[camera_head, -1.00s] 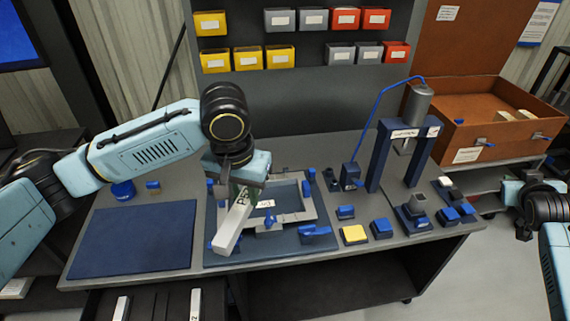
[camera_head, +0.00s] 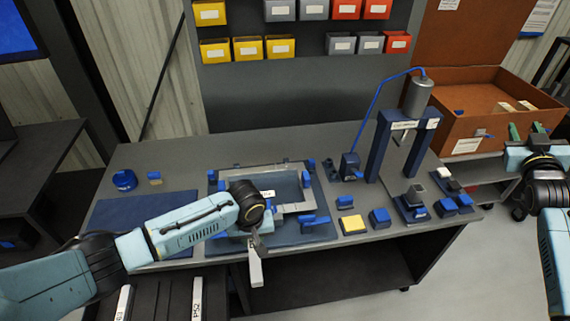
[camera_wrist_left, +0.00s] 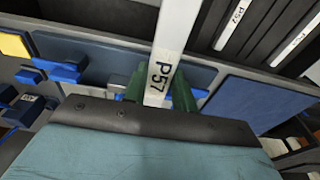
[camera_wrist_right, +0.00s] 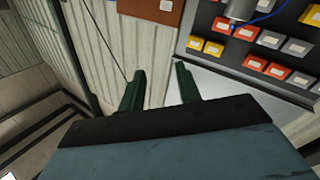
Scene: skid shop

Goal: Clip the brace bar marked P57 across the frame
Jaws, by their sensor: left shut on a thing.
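My left gripper (camera_head: 258,240) is shut on the pale brace bar (camera_head: 256,271). In the left wrist view the bar (camera_wrist_left: 182,30) reads P57 and sits between the green fingers (camera_wrist_left: 162,92). In the head view the bar hangs at the bench's front edge, in front of the grey frame (camera_head: 292,208). The frame lies on a blue mat (camera_head: 325,230) with blue clips (camera_head: 308,220) around it; my left arm hides its front left part. My right gripper (camera_head: 525,131) is raised at the far right, near the brown case. Its green fingers (camera_wrist_right: 160,88) are apart and empty.
A rack with labelled bars (camera_head: 196,298) is below the bench's front left. A bare blue mat (camera_head: 120,212) lies left. A press stand (camera_head: 380,150), a yellow block (camera_head: 352,224) and several blue blocks stand right of the frame. The brown case (camera_head: 480,115) is open.

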